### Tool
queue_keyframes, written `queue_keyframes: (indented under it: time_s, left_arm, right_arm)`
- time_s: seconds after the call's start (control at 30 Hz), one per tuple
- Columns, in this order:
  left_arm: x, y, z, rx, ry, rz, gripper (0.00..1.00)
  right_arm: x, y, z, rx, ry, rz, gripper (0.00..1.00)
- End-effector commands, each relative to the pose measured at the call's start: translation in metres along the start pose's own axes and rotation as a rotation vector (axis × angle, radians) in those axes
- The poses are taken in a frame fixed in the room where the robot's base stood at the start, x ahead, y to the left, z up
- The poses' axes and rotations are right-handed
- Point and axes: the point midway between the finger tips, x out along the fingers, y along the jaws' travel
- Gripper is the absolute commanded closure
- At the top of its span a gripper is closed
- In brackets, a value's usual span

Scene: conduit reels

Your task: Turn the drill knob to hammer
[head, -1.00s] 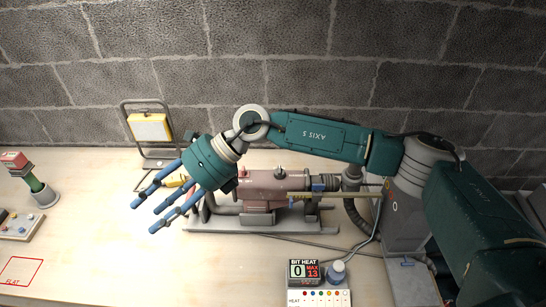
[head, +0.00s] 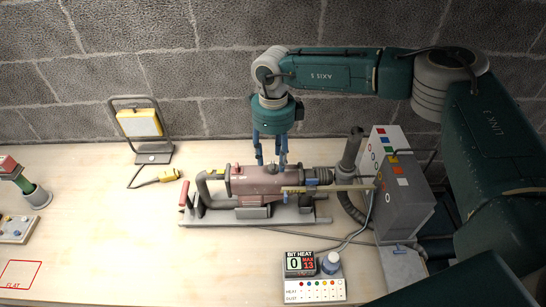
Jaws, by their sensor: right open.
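The drill (head: 258,184), with a dull red body, lies on its side along a grey stand (head: 215,217) in the middle of the table. Its grey handle is at the left and its dark chuck end at the right. A small dark knob (head: 237,169) stands on top of the body toward the left. A second small knob (head: 272,168) appears between my fingers, partly hidden. My right gripper (head: 270,161) is open, its blue fingers pointing down at the top of the drill. I cannot tell whether they touch it. My left gripper is not in view.
A bit heat display (head: 299,263) reads 0, max 13, with a blue-white knob beside it. A work lamp (head: 139,124) and its yellow plug (head: 168,175) are at the left. A grey box (head: 405,205) stands at the right.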

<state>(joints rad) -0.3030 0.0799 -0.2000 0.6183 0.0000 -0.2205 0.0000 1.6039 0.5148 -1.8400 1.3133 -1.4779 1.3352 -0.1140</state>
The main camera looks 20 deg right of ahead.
Motion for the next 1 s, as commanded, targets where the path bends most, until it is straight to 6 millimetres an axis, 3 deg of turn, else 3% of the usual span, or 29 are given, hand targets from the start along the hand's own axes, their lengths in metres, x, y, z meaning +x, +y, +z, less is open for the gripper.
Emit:
queue_keyframes:
  time_s: [0.2, 0.53, 0.57, 0.77, 1.0]
  left_arm:
    - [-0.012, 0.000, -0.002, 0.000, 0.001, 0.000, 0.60]
    - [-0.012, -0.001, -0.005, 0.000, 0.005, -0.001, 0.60]
    - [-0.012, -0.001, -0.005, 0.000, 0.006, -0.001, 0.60]
    - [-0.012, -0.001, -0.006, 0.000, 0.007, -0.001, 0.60]
    - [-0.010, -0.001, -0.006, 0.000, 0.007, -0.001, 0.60]
  right_arm:
    - [0.023, 0.001, 0.000, 0.001, 0.001, 0.002, 0.57]
    - [0.029, 0.000, 0.000, 0.000, -0.001, 0.001, 0.57]
    - [0.029, 0.000, 0.000, 0.000, -0.001, 0.001, 0.59]
    - [0.029, 0.000, 0.000, 0.000, -0.001, 0.001, 0.98]
    - [0.029, 0.000, 0.000, 0.011, -0.001, 0.001, 1.00]
